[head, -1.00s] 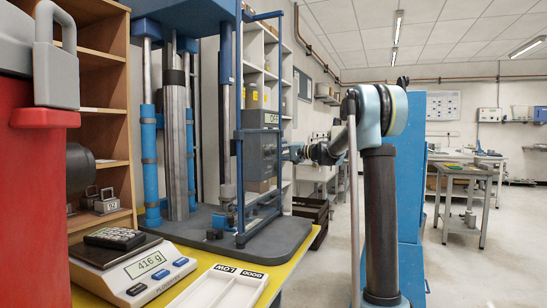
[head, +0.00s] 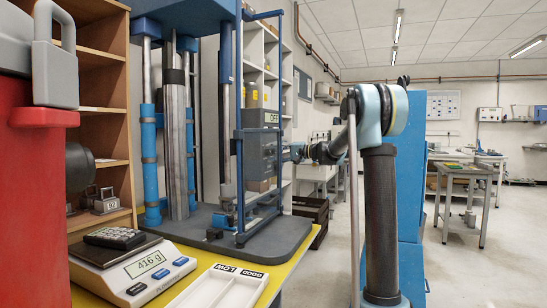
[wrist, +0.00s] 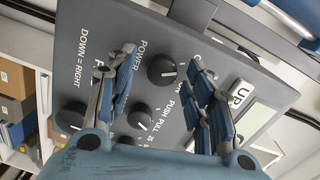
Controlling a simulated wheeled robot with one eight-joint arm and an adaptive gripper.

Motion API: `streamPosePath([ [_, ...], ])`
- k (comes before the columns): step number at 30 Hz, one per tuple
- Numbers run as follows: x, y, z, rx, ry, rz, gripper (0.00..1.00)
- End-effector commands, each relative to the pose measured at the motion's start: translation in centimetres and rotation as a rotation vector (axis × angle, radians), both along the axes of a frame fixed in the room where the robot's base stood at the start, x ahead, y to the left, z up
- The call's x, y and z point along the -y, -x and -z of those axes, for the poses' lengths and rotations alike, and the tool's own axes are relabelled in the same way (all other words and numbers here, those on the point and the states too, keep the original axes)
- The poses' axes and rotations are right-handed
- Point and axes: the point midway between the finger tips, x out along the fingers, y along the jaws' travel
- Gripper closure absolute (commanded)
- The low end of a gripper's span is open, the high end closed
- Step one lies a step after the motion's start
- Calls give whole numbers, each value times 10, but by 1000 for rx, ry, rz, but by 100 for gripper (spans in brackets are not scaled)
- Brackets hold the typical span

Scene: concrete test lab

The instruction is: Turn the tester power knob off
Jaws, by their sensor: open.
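I cannot tell for sure which is the power knob; the left finger covers the panel left of the label. My gripper (wrist: 162,95) is open and empty in front of the panel, its fingers spread either side of these two knobs.
A yellow bench (head: 195,266) holds a scale (head: 135,268) reading 416 g and a white tray (head: 215,289). Blue uprights (head: 239,170) of the test frame stand close to the box. A red object (head: 35,190) fills the left edge. Open floor lies at right.

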Motion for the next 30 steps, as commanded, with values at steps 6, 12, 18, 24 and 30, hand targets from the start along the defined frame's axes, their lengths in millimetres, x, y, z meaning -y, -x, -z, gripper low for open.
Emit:
streamPosePath([
  [6,29,8,-1,0,0,4,52],
  [12,67,20,-3,0,0,4,52],
  [18,95,30,-4,-1,0,2,52],
  [24,109,35,-4,-1,1,0,52],
  [30,111,36,-4,0,1,0,52],
])
